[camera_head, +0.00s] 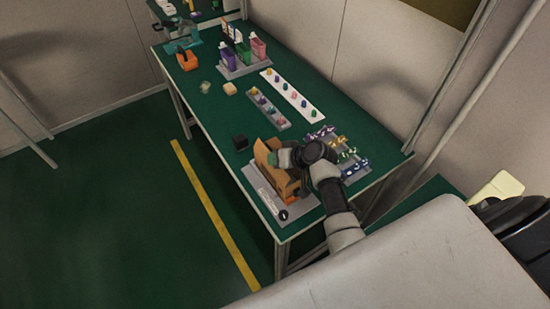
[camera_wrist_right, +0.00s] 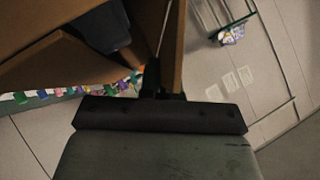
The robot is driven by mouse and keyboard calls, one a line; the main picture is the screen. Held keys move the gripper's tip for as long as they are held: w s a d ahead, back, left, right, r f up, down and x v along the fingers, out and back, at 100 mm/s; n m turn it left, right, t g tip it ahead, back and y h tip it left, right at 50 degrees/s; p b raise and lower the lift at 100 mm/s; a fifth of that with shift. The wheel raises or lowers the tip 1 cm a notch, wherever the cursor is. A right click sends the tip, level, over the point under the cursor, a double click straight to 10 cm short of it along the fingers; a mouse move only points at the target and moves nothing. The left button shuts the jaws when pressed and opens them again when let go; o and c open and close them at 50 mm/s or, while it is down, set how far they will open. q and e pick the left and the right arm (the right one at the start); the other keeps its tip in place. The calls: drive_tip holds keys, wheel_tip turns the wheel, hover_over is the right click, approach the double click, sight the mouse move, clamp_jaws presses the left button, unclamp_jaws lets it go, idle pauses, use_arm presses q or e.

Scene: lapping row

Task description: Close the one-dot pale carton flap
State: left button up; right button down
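An open orange-brown carton (camera_head: 263,153) stands on a grey board (camera_head: 262,187) at the near end of the green table. Flaps stand up around its top; no dot marks can be made out. My right gripper (camera_head: 287,158) is at the carton's right side, its fingertips hidden by the wrist and carton. In the right wrist view the narrow dark fingers (camera_wrist_right: 158,80) are together, beside an upright brown panel (camera_wrist_right: 173,45). I cannot tell whether they touch it. A broad brown flap (camera_wrist_right: 60,65) slants at the left. My left gripper is not in view.
A small black block (camera_head: 240,142) sits just beyond the carton. Strips of coloured pieces (camera_head: 292,95) and a rack of bottles (camera_head: 240,55) stand farther along the table. Several small coloured parts (camera_head: 345,150) lie right of my gripper. The table's left side has some clear room.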

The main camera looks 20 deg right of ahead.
drive_tip(key=shift+d+f+b, duration=0.1)
drive_tip(key=shift+f+b, duration=0.05)
drive_tip(key=shift+b, duration=0.15)
drive_tip(key=shift+d+y+b, duration=0.1)
drive_tip(key=shift+y+b, duration=0.25)
drive_tip(key=shift+y, duration=0.15)
drive_tip(key=shift+m, duration=0.3)
